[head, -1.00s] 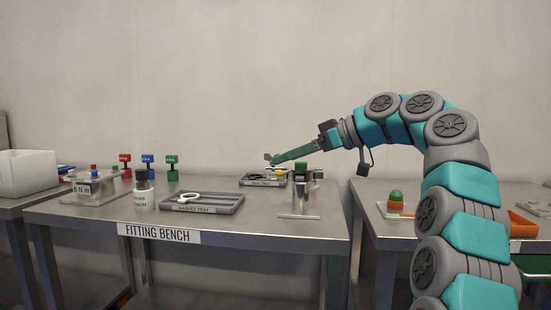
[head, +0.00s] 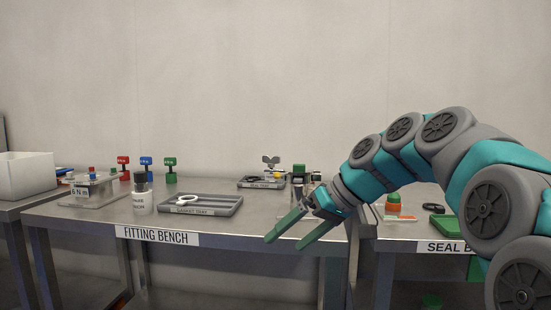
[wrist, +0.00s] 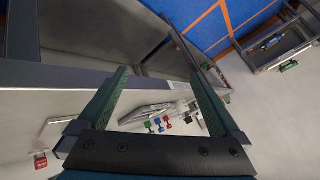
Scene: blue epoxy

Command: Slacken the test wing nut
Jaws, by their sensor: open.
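A grey two-winged piece that looks like the wing nut (head: 271,160) stands upright at the back right of the fitting bench (head: 75,222), behind or above a small dark tray (head: 250,184). What it is mounted on is partly hidden. My gripper (head: 287,242) is open and empty, in front of the bench's right front edge, fingers pointing down and left. It is nearer the camera than the wing nut and well apart from it. In the wrist view the two green fingers (wrist: 160,73) are spread with nothing between them; I cannot make out the wing nut there.
A metal stand with a green block (head: 300,170) is right of the wing nut, partly behind my arm. A grey gasket tray (head: 225,209) holds a white ring (head: 188,200). A bottle (head: 142,198) and red, blue and green tools (head: 146,162) stand left. The seal bench (head: 432,246) is right.

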